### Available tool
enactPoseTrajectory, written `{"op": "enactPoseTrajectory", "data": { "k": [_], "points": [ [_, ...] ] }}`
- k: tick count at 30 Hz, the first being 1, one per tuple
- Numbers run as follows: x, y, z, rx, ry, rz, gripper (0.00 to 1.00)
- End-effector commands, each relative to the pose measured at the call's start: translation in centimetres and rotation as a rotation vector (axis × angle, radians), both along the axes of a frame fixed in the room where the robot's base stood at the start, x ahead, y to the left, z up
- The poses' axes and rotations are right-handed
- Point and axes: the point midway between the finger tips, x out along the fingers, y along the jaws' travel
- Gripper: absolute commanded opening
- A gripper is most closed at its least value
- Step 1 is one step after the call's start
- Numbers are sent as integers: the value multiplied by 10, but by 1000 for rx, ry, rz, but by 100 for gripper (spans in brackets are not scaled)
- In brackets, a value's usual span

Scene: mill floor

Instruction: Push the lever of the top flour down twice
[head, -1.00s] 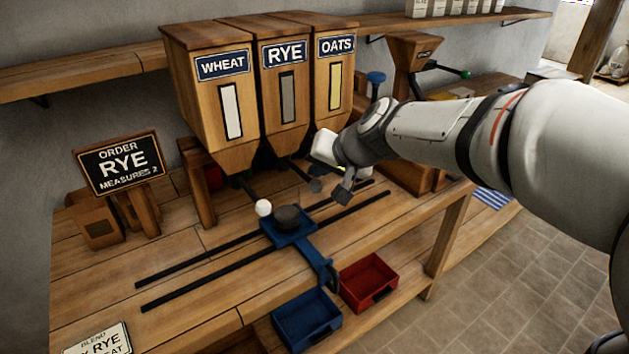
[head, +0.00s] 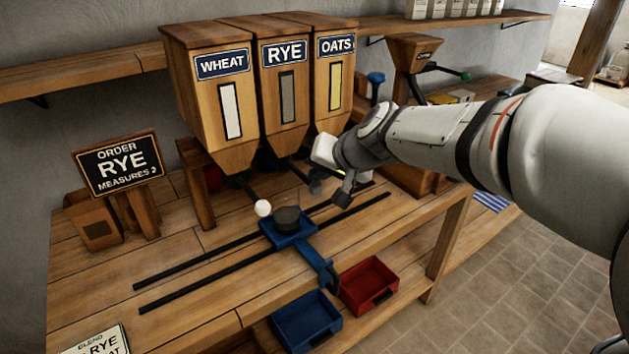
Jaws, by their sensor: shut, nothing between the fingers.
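The rye hopper (head: 285,60) stands between the wheat hopper (head: 212,110) and the oats hopper (head: 335,60). A rod with a grey knob (head: 316,187) slopes forward from under the rye hopper. A rod with a white knob (head: 263,208) comes from under the wheat hopper. The oats hopper's lever is not clear behind my arm. My gripper (head: 343,192) is shut and empty, pointing down just right of the grey knob; whether they touch I cannot tell. A dark cup (head: 287,219) stands on a blue carriage (head: 290,237). The order sign (head: 117,165) reads RYE, MEASURES 2.
Two dark rails (head: 200,275) run along the bench. A blue tray (head: 306,322) and a red tray (head: 370,285) lie in front. A small mill (head: 415,55) stands behind my arm.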

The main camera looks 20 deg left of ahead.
Motion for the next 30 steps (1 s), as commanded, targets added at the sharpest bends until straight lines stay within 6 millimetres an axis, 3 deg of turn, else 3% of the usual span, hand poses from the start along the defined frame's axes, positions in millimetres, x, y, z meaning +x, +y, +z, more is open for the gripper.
{"op": "enactPoseTrajectory", "data": {
  "k": [30],
  "points": [
    [0,0,-12,-1,0,1,0]
  ]
}}
